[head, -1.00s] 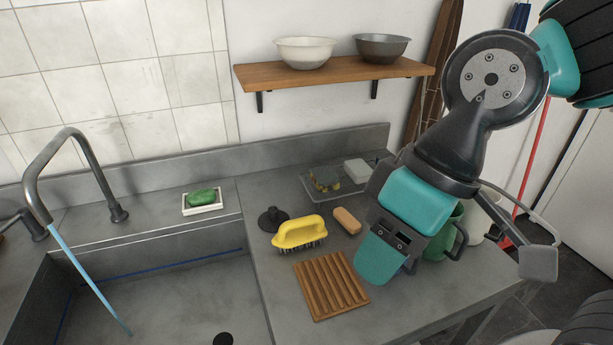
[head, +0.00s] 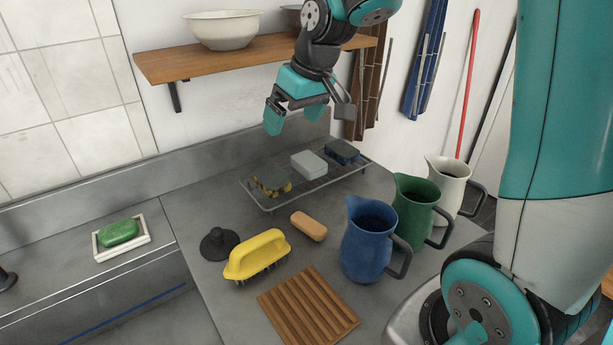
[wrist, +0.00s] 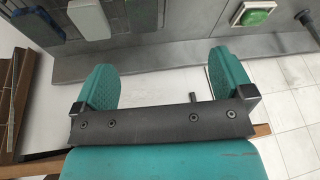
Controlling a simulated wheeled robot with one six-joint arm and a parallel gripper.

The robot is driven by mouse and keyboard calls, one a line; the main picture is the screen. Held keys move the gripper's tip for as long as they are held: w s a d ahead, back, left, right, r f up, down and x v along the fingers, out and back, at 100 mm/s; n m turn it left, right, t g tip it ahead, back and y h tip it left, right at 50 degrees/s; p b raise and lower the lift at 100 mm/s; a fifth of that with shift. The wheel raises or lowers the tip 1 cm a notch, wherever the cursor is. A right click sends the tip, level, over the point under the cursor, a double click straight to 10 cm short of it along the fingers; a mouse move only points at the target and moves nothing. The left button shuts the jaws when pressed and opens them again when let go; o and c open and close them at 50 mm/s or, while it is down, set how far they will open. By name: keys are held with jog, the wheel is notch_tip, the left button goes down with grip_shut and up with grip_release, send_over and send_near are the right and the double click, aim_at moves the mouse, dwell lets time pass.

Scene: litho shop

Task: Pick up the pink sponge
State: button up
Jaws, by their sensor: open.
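No clearly pink sponge shows in these frames. A peach-orange bar (head: 308,226) lies on the steel counter; I cannot tell whether it is soap or a sponge. A wire tray (head: 318,183) behind it holds a dark green-and-yellow sponge (head: 271,181), a pale grey-white block (head: 309,164) and a dark blue-grey sponge (head: 341,152). My gripper (head: 294,121) is open and empty, in the air above the back of the tray, near the wall. In the wrist view, nothing is between its spread fingers (wrist: 163,86). The pale block (wrist: 90,18) shows at upper left there.
A wooden shelf (head: 210,63) with bowls is on the wall close to my gripper. Blue (head: 366,240), green (head: 414,209) and cream (head: 446,184) jugs stand at right. A yellow brush (head: 257,254), black knob (head: 219,243), slatted board (head: 309,307) and green soap (head: 118,232) are in front and left.

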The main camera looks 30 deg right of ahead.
jog(key=m+t+h+b, duration=0.1)
jog(key=m+h+b, duration=0.1)
send_near(308, 160)
jog(key=w+f+p, duration=0.2)
jog(key=f, duration=0.1)
jog(key=shift+d+f+p, duration=0.25)
jog(key=shift+d+p, duration=0.1)
jog(key=shift+d, duration=0.05)
jog(key=x, duration=0.1)
jog(key=p+x, duration=0.1)
jog(key=x, duration=0.3)
jog(key=shift+a+f+p, duration=0.25)
jog(key=shift+a+p, duration=0.05)
jog(key=shift+p, duration=0.1)
jog(key=shift+f, duration=0.35)
jog(key=shift+f, duration=0.15)
jog(key=c, duration=1.1)
